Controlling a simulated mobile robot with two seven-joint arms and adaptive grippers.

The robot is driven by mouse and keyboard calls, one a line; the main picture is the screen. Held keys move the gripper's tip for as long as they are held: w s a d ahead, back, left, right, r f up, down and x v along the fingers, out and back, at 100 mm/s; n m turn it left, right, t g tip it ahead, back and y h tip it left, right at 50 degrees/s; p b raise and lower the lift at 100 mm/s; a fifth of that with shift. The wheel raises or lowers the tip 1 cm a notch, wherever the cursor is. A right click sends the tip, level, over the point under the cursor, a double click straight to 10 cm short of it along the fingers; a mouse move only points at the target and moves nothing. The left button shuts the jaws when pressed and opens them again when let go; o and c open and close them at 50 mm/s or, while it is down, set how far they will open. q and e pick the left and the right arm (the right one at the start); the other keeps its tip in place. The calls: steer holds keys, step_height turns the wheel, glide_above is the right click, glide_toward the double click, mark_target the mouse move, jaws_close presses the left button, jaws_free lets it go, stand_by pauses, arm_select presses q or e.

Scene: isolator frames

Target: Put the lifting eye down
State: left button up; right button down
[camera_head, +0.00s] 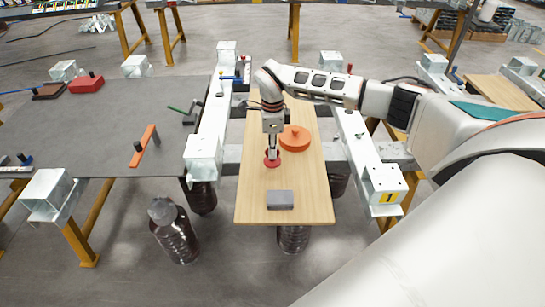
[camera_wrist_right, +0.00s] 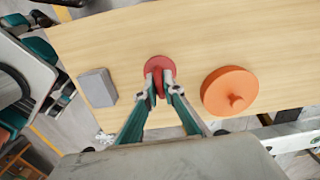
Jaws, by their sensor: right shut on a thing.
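The lifting eye, a red piece with a round disc base, shows in the head view (camera_head: 272,162) and the right wrist view (camera_wrist_right: 158,64). My right gripper (camera_head: 272,153) points down over the middle of the light wooden board (camera_head: 263,205). In the right wrist view its two fingers (camera_wrist_right: 160,82) are shut on the upper part of the lifting eye. The disc is at or just above the board; I cannot tell whether it touches. The fingers hide part of the eye. My left gripper is not in view.
An orange round lid with a knob (camera_head: 295,139) lies on the board just right of the eye. A grey block (camera_head: 280,199) lies near the board's front edge. White metal beams (camera_head: 212,130) flank the board. The board between eye and block is clear.

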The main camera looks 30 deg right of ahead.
mark_target(270, 164)
steer(key=shift+f, duration=1.55)
steer(key=shift+f, duration=0.2)
steer(key=c, duration=2.2)
jaws_free()
steer(key=shift+o, duration=0.2)
